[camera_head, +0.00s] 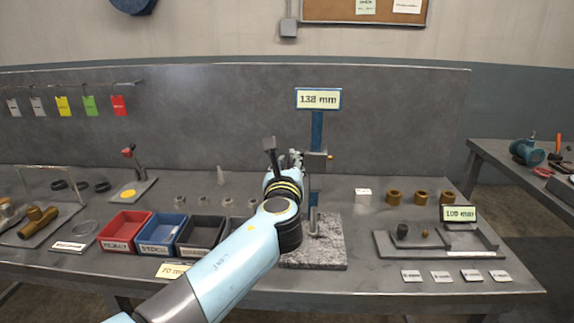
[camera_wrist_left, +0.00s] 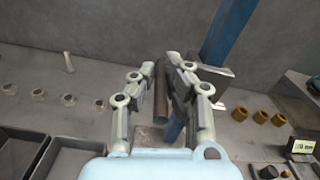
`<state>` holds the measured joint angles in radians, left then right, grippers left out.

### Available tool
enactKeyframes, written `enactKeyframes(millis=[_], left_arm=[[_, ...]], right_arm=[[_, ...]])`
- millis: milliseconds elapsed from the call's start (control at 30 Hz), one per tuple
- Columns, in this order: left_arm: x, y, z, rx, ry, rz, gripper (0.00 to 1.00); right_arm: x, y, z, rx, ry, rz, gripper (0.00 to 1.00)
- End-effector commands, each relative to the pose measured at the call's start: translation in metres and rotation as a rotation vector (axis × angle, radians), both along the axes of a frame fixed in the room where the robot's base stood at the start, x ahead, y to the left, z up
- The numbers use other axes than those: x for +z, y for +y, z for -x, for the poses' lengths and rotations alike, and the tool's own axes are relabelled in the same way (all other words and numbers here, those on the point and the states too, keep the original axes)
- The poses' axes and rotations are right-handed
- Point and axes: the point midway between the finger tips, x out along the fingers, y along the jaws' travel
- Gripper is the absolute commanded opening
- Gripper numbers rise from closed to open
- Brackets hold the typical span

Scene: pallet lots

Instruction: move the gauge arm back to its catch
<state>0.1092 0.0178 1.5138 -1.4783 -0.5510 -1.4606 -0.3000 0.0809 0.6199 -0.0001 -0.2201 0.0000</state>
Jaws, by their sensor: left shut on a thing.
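The height gauge stands on a speckled granite base (camera_head: 325,254), with an upright blue column (camera_head: 317,132) and a display (camera_head: 318,99) reading 138 mm. My left gripper (camera_head: 296,157) is just left of the carriage. In the left wrist view its fingers (camera_wrist_left: 168,68) are shut on a brown rod, which appears to be part of the gauge arm (camera_wrist_left: 160,98). The rod's join to the carriage is hidden, and I cannot make out the catch. My right gripper is out of view.
Red (camera_head: 125,226), blue (camera_head: 160,229) and dark (camera_head: 200,231) bins stand left of the gauge. Several small fittings are behind them. Brass rings (camera_head: 421,196) and a grey tray (camera_head: 386,244) with a 100 mm display (camera_head: 459,213) are to the right.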

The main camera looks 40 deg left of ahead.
Motion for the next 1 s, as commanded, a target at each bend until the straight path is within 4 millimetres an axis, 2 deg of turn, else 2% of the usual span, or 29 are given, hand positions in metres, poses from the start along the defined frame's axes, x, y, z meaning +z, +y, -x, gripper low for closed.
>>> enactKeyframes(millis=[33, 133, 500, 533, 700, 1000], left_arm=[[0.024, 0.000, -0.001, -0.002, -0.008, -0.001, 0.00], [0.036, 0.000, -0.001, -0.002, -0.007, -0.002, 0.00], [0.039, 0.000, -0.002, -0.002, -0.012, -0.005, 0.00], [0.040, 0.000, -0.002, -0.002, -0.012, -0.005, 0.13], [0.041, 0.000, -0.003, -0.002, -0.014, -0.005, 0.34], [0.037, 0.000, -0.001, -0.002, -0.007, -0.003, 0.34]], right_arm=[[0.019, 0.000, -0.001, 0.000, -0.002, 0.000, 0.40], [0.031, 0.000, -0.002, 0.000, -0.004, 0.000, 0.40], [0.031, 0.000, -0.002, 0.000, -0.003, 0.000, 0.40], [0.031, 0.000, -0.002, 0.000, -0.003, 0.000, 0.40], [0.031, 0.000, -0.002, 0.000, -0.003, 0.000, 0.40], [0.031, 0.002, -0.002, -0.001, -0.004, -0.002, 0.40]])
